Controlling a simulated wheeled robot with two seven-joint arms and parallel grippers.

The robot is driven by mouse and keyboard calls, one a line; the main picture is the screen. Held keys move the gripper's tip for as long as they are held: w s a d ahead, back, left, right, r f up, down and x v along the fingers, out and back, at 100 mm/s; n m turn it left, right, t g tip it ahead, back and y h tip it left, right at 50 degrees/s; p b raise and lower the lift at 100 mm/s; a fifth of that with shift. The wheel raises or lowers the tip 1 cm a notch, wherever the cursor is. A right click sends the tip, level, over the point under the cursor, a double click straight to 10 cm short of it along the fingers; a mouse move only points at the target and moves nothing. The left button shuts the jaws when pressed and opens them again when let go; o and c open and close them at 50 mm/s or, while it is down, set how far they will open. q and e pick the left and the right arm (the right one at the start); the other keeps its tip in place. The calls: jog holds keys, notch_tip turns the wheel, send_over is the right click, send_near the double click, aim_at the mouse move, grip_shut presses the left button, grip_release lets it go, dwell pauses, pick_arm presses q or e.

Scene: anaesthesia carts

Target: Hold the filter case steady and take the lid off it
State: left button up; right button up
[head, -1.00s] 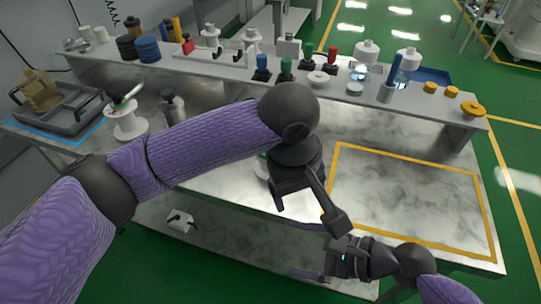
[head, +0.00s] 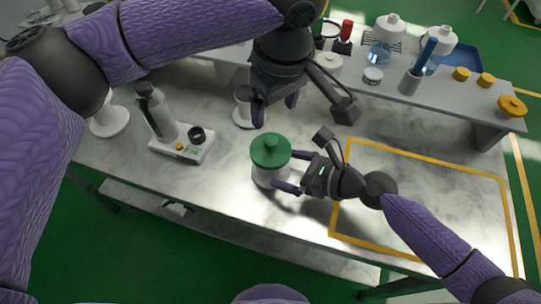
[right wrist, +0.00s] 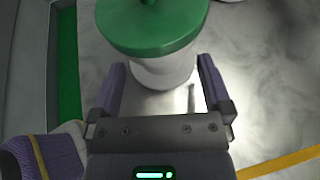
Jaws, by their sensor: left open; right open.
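The filter case is a white round pot (head: 268,177) with a green knobbed lid (head: 270,150) on top. It stands upright on the marble table in the middle of the head view. In the right wrist view, its white body (right wrist: 163,73) and green lid (right wrist: 152,27) show at the top. My right gripper (head: 290,171) is open, low at the right of the case, with its fingers either side of the white body; I cannot tell whether they touch it. My left gripper (head: 275,108) is open and empty, pointing down above and just behind the lid.
A small scale (head: 185,145) with a dark cup on it and a grey bottle (head: 157,112) stand to the left. A white dish with a dark part (head: 243,108) is behind the case. A yellow-taped area (head: 425,205) at the right is clear. A raised shelf (head: 400,98) runs behind.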

aim_at(277, 166)
jog(key=x, duration=0.3)
jog(key=shift+a+f, duration=0.1)
jog(key=shift+a, duration=0.05)
jog(key=shift+c, duration=0.3)
grip_shut()
